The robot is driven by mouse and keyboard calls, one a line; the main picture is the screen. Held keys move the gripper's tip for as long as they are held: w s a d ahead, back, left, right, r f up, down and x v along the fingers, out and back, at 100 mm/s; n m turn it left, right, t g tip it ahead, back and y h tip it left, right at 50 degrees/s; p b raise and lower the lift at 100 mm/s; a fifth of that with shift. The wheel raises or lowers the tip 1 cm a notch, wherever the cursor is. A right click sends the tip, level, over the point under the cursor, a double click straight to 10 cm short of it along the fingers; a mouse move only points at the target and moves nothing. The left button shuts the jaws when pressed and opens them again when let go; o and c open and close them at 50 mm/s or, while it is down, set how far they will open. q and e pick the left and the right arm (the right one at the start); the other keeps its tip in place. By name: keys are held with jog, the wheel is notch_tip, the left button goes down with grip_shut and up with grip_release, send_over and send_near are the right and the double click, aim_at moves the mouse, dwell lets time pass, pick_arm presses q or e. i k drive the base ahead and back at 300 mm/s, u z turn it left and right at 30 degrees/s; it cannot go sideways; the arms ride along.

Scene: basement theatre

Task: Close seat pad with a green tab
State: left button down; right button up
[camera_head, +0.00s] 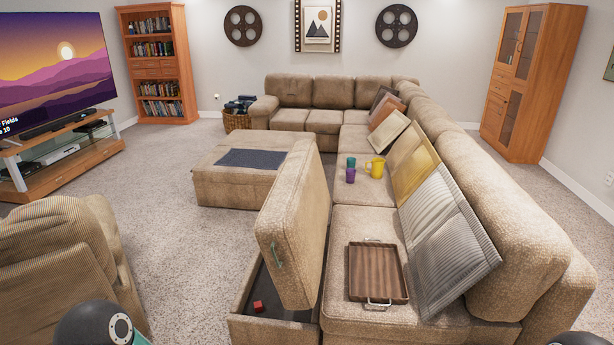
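The seat pad (292,225) of the tan sectional sofa stands raised and tilted up, hinged beside the seat to its right. A green tab (277,252) is on its near left side. Below it the storage box (275,328) is open, and a small red block (258,306) lies inside on the dark floor. Neither of my grippers shows. Only rounded parts of my own arms show at the bottom left and bottom right edges.
A wooden tray (356,274) sits on the seat to the right, with cups and a yellow mug (376,168) farther back. Cushions (450,243) lean on the backrest. An ottoman (220,187) stands behind the pad. An armchair (75,265) is at left; carpet (190,260) between is clear.

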aim_at(290, 229)
jog(key=z, duration=0.05)
jog(key=i, duration=0.9)
jog(key=u, duration=0.1)
